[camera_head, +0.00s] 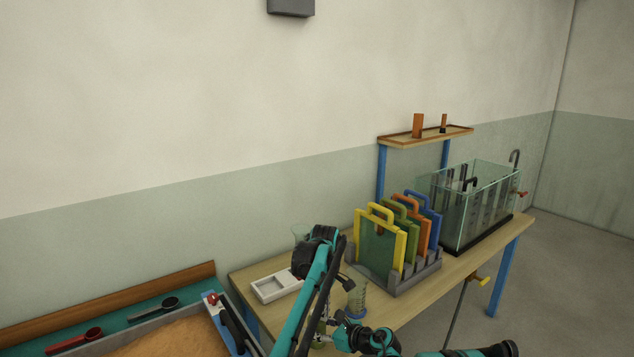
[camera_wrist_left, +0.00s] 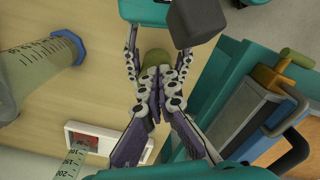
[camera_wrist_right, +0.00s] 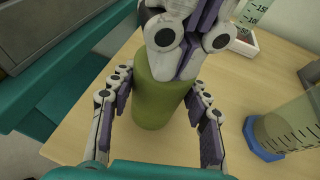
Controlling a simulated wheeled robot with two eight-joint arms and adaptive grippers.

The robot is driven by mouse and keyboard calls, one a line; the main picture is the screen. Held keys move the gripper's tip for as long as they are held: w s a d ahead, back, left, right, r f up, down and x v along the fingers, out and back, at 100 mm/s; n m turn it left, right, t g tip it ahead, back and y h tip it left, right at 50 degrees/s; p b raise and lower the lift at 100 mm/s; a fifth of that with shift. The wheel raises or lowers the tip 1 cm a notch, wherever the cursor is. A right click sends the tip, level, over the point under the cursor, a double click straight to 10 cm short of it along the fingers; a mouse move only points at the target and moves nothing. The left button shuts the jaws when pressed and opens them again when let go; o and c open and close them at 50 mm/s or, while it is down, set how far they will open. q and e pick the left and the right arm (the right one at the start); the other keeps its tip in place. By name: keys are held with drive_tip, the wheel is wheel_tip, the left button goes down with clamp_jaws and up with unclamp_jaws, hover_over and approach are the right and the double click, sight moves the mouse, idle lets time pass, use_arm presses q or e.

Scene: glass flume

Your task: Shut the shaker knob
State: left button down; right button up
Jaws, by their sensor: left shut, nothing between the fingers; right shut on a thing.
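An olive-green cylinder (camera_wrist_right: 160,92), which looks like the shaker body, stands upright between the fingers of my right gripper (camera_wrist_right: 158,112), which is shut on it. It also shows in the left wrist view (camera_wrist_left: 155,60) and as a small patch in the head view (camera_head: 318,345). My left gripper (camera_wrist_left: 157,95) is shut and empty, its fingertips right at the top of the cylinder. Its fingers also show in the right wrist view (camera_wrist_right: 188,45) and low in the head view (camera_head: 322,322). The knob is hidden behind the left fingers, so I cannot tell its position.
A measuring cylinder (camera_head: 357,300) with a blue foot stands close by on the wooden table (camera_head: 405,308). A white tray (camera_head: 268,290) lies behind left. A rack of coloured frames (camera_head: 380,245) and a glass tank (camera_head: 468,205) stand at right. A sand tray (camera_head: 165,340) is at left.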

use_arm(q)
drive_tip(key=shift+w+a, duration=0.15)
drive_tip(key=shift+a, duration=0.05)
drive_tip(key=shift+w+d, duration=0.15)
drive_tip(key=shift+w, duration=0.1)
drive_tip(key=shift+w+d, duration=0.2)
drive_tip(key=shift+w, duration=0.55)
idle(0.6)
wheel_tip(320, 180, up, 7)
drive_tip(key=s+a+m, duration=0.1)
drive_tip(key=s+m, duration=0.2)
drive_tip(key=m, duration=0.3)
wheel_tip(320, 180, down, 7)
drive_tip(key=shift+w, duration=0.15)
